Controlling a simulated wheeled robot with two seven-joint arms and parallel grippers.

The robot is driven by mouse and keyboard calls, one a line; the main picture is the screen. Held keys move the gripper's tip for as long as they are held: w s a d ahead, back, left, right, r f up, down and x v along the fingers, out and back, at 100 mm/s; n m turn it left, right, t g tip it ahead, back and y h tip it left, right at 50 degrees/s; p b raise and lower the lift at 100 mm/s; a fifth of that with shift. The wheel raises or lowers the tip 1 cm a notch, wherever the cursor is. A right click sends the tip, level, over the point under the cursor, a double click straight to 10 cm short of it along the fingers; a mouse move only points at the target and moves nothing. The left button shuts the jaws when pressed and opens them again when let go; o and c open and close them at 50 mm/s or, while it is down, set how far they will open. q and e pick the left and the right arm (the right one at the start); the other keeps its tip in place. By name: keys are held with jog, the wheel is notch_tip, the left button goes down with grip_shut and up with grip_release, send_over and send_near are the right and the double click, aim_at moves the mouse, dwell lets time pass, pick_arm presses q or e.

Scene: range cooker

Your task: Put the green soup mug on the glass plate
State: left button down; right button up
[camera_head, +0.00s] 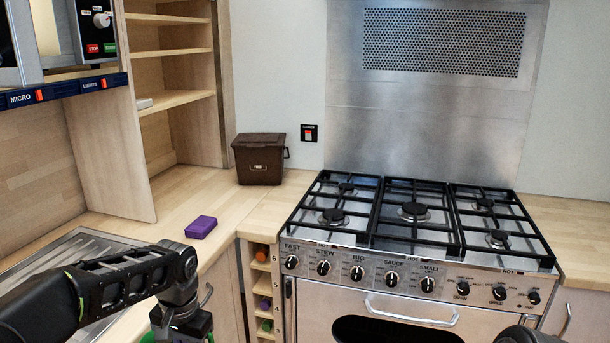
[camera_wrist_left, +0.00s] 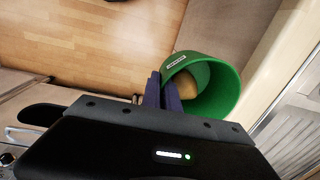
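The green soup mug (camera_wrist_left: 217,88) is in the left wrist view, with its open mouth facing the camera and a tan-brown patch inside. The dark blue fingers of my left gripper (camera_wrist_left: 161,92) are at the mug's wall and look closed on it. In the head view my left gripper (camera_head: 182,326) is at the bottom edge, in front of the counter, with a bit of the green mug (camera_head: 158,322) beside it. The rest of the mug is cut off there. I see no glass plate in either view. My right gripper is out of view.
A purple block (camera_head: 201,227) lies on the wooden counter (camera_head: 180,195). A brown lidded bin (camera_head: 260,160) stands in the corner. The range cooker (camera_head: 415,225) is at the right, the metal sink drainer (camera_head: 75,255) at the left. Open shelves (camera_head: 180,98) stand behind.

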pick_arm(q)
jog(key=d+f+n, duration=0.1)
jog(key=d+f, duration=0.1)
jog(key=d+f+n, duration=0.1)
jog(key=d, duration=0.1)
jog(key=shift+w+d+f+n, duration=0.2)
jog(key=shift+d+f+n, duration=0.1)
jog(key=shift+f, duration=0.1)
dwell(0.6)
